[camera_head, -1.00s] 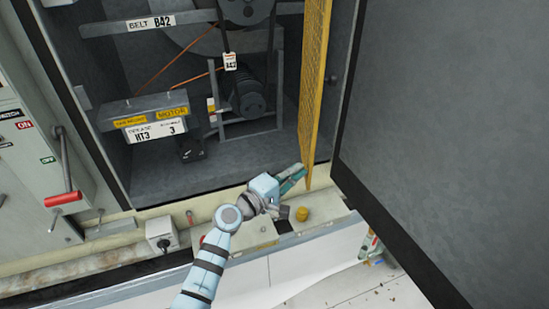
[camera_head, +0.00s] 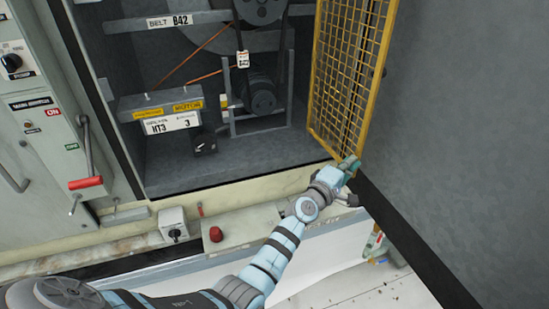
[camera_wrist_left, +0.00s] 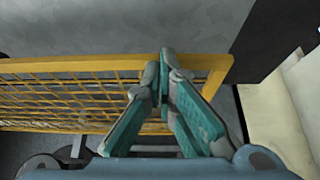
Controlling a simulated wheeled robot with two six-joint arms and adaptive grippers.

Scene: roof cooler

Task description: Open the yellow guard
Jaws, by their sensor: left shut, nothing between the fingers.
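The yellow guard (camera_head: 348,80) is a mesh panel in a yellow frame at the right side of the machine opening. It stands swung outward, at an angle to the opening, and the belt and motor are uncovered to its left. My left gripper (camera_head: 350,165) is shut and empty at the guard's lower outer corner. In the left wrist view the closed fingertips (camera_wrist_left: 164,72) overlap the guard's frame bar (camera_wrist_left: 90,65) near its corner. I cannot tell whether they touch it. My right gripper is not in view.
A large grey door (camera_head: 460,120) stands open just right of the guard. A ledge below the opening carries a red button (camera_head: 215,234) and a small switch box (camera_head: 174,226). A red-handled lever (camera_head: 86,183) is at the left. Small teal and red items (camera_head: 375,243) lie low by the door.

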